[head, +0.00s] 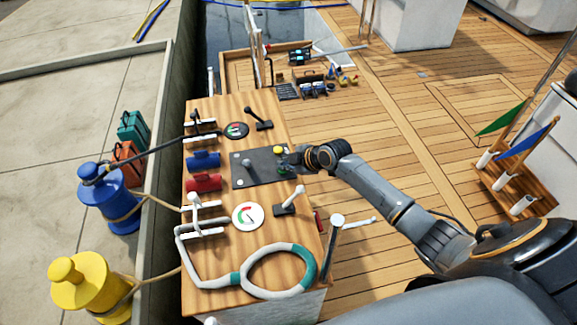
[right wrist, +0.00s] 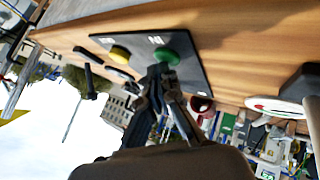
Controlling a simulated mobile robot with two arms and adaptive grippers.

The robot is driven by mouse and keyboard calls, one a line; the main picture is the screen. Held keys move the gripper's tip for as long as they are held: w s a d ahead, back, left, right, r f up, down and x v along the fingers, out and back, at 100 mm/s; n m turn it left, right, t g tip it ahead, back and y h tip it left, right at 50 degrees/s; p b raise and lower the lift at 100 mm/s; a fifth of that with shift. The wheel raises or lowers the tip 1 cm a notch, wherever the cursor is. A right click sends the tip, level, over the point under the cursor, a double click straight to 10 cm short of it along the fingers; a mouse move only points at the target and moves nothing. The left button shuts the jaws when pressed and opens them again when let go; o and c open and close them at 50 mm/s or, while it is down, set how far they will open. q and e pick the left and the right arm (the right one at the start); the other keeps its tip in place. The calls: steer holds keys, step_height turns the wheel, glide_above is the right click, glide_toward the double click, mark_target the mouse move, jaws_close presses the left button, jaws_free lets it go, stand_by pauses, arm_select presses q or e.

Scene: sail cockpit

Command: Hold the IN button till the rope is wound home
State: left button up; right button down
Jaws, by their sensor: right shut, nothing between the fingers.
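Tan ropes (head: 128,215) run from the bollards toward the console. My left gripper is out of view.
Blue (head: 113,200) and yellow (head: 85,285) bollards stand left of the console. Blue (head: 204,160) and red (head: 204,182) cylinders, a round gauge (head: 248,215) and a white-green loop (head: 250,276) lie on the console top. The deck (head: 400,130) on the right is mostly clear.

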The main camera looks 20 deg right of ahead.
steer(key=shift+r+p, duration=0.7)
steer(key=shift+r, duration=0.25)
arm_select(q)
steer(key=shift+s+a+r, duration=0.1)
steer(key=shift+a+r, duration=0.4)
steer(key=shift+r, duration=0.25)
arm_select(e)
step_height(320, 180, up, 5)
steer(key=p, duration=0.4)
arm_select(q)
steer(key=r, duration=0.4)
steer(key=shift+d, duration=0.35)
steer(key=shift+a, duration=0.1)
